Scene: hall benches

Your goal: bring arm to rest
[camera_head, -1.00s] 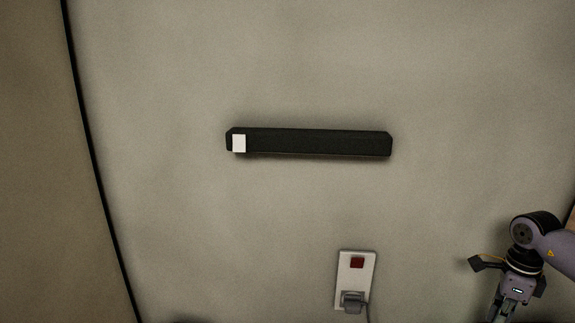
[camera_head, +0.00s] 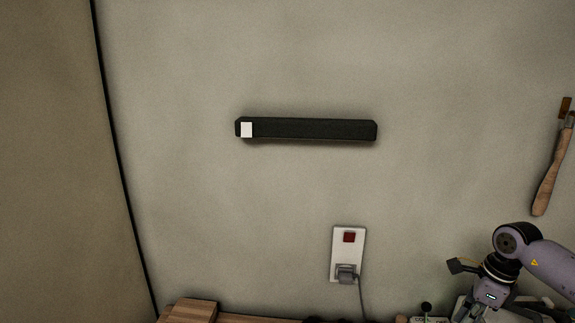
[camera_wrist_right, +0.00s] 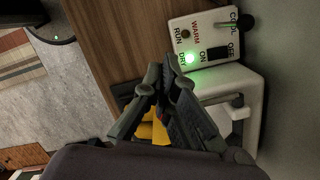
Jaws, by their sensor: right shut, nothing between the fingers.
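My right gripper (camera_wrist_right: 166,80) shows in the right wrist view with its fingers together and nothing held between them. It is beside a white device whose control panel (camera_wrist_right: 214,38) has a lit green light, with a wooden bench top (camera_wrist_right: 120,30) behind it. In the head view my right arm comes in at the lower right, and its gripper (camera_head: 470,311) is partly cut off by the bottom edge. My left gripper is in neither view.
A black bar (camera_head: 310,129) with a white square is on the wall above a socket plate (camera_head: 347,252) with a plug and cable. A wooden-handled tool (camera_head: 548,180) hangs at the right. A wooden block (camera_head: 190,311) is at the lower left. Something yellow (camera_wrist_right: 152,130) lies behind the fingers.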

